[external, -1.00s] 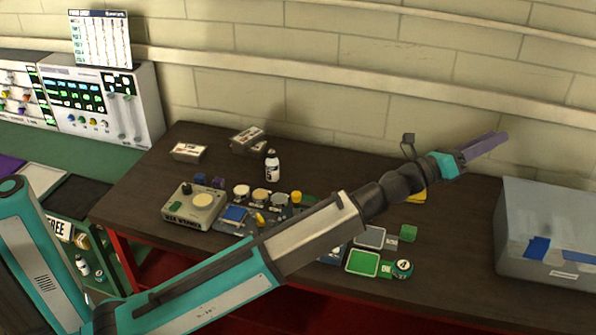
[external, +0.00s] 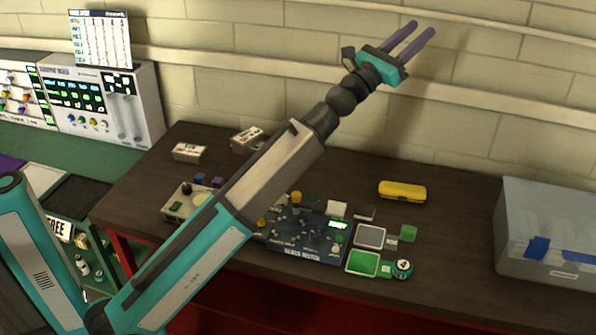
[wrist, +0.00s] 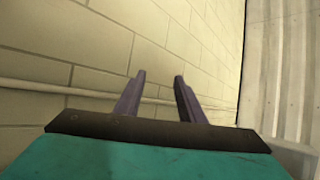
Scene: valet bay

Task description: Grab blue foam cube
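A small dark blue cube (external: 200,179) sits on the dark table behind the grey box with a knob, beside a purple cube (external: 217,182). It is small in the picture, so I cannot tell whether it is foam. My gripper (external: 421,29) is raised high in front of the brick wall, far up and right of the cube. Its two purple fingers are apart with nothing between them. In the wrist view my gripper (wrist: 160,76) is also open and empty, facing the wall; no cube shows there.
A grey box with a knob (external: 179,208), a blue circuit panel (external: 310,250), green and grey pads and a yellow case (external: 402,190) lie on the table (external: 455,235). A grey translucent bin (external: 550,265) stands at the right. My arm hides part of the table's middle.

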